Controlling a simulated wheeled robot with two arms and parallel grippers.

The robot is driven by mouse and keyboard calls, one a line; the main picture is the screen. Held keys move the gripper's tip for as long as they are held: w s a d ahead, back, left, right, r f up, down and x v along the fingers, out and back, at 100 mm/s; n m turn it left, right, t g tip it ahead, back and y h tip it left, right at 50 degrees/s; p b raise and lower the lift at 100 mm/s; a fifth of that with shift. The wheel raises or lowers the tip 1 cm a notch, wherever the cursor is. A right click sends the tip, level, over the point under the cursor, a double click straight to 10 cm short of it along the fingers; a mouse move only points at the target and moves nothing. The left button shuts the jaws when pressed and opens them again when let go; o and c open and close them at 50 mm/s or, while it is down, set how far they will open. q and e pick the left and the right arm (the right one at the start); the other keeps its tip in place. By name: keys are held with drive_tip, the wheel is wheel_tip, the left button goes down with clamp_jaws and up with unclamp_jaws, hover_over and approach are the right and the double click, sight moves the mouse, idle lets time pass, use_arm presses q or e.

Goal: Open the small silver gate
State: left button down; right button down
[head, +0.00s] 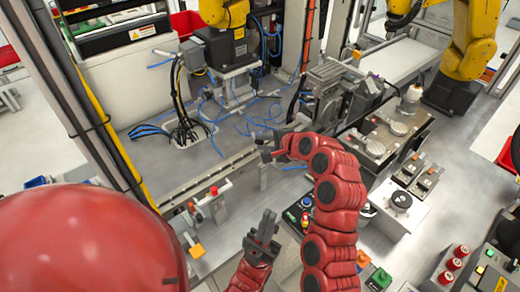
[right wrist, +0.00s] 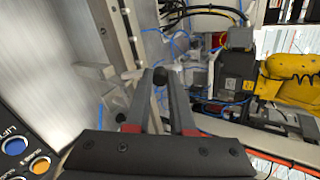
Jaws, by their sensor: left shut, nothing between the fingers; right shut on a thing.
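My right gripper (head: 268,152) is at the right end of the silver metal rail and gate area (head: 215,178), along the front edge of the work cell. In the right wrist view its two fingers (right wrist: 160,84) close together on a small black knob (right wrist: 160,74). A silver metal strip (right wrist: 136,45) runs beside the knob, with a short bracket (right wrist: 94,70) sticking out to the left. Which metal part is the gate itself is hard to tell. My left gripper (head: 267,222) is shut and empty, below the rail and apart from it.
A yellow robot arm (head: 228,14) stands behind the rail, with loose blue cables (head: 265,118) on the cell floor. A control panel with buttons (head: 300,215) is close to my right arm. A second yellow arm (head: 470,45) and a bench with trays (head: 385,140) are at right.

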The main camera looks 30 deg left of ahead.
drive_tip(key=shift+s+d+f+t+y+b, duration=0.2)
drive_tip(key=shift+d+y+b, duration=0.25)
drive_tip(key=shift+y+b, duration=0.65)
drive_tip(key=shift+s+d+f+t+y+b, duration=0.15)
drive_tip(key=shift+d+t+y+b, duration=0.3)
drive_tip(key=shift+b, duration=1.2)
drive_tip(key=shift+s+d+f+t+y+b, duration=0.2)
drive_tip(key=shift+d+y+b, duration=0.3)
drive_tip(key=shift+y+b, duration=0.65)
drive_tip(key=shift+w, duration=0.1)
drive_tip(key=c, duration=0.8)
unclamp_jaws()
drive_tip(key=shift+a, duration=0.1)
drive_tip(key=shift+o, duration=0.2)
